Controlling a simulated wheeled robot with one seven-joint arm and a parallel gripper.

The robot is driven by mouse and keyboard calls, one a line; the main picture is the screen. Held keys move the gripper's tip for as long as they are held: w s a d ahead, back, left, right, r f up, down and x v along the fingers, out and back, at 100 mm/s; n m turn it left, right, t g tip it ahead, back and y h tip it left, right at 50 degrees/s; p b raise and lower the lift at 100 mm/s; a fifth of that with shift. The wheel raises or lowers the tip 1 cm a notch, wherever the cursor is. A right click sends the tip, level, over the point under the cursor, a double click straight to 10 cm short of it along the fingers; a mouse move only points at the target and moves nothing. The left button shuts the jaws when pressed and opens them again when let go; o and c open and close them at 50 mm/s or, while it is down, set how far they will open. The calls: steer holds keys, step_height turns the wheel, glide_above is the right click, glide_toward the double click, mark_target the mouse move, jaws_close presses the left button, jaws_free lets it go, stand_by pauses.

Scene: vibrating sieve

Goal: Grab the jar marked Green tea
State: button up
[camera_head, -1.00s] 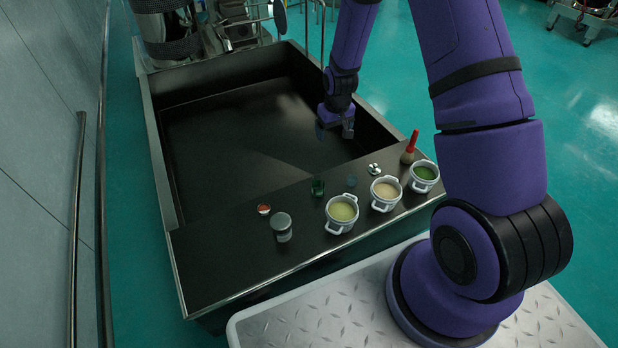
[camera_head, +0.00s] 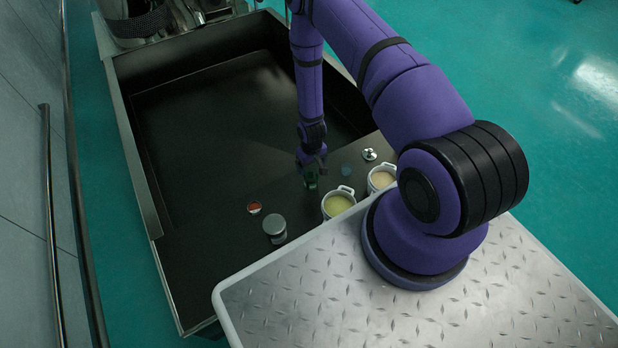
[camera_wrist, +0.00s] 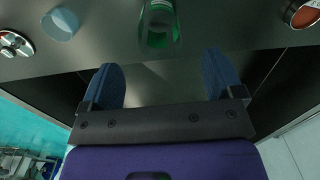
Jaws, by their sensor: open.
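A small green glass jar (camera_head: 310,180) stands on the dark ledge at the near end of the tray. It is partly hidden by my gripper (camera_head: 312,164) in the head view. In the wrist view the green jar (camera_wrist: 158,28) is at the top centre, with a pale label patch that I cannot read. My gripper (camera_wrist: 160,62) is open and empty there. Its two blue fingertips are spread to either side below the jar, and the jar is beyond them, not between them. I see no readable Green tea mark.
A bluish cup (camera_head: 346,170), a silver item (camera_head: 369,154) and white cups with yellowish (camera_head: 338,204) and beige (camera_head: 381,178) contents are to the jar's right. A red-topped tin (camera_head: 254,207) and a grey-lidded jar (camera_head: 275,227) are to its left. The deep tray (camera_head: 220,120) is empty.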

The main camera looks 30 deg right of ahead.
steer(key=shift+w+d+f, duration=0.1)
steer(key=shift+w+f, duration=0.05)
steer(key=shift+f, duration=4.55)
steer(key=shift+c, duration=0.2)
steer(key=c, duration=1)
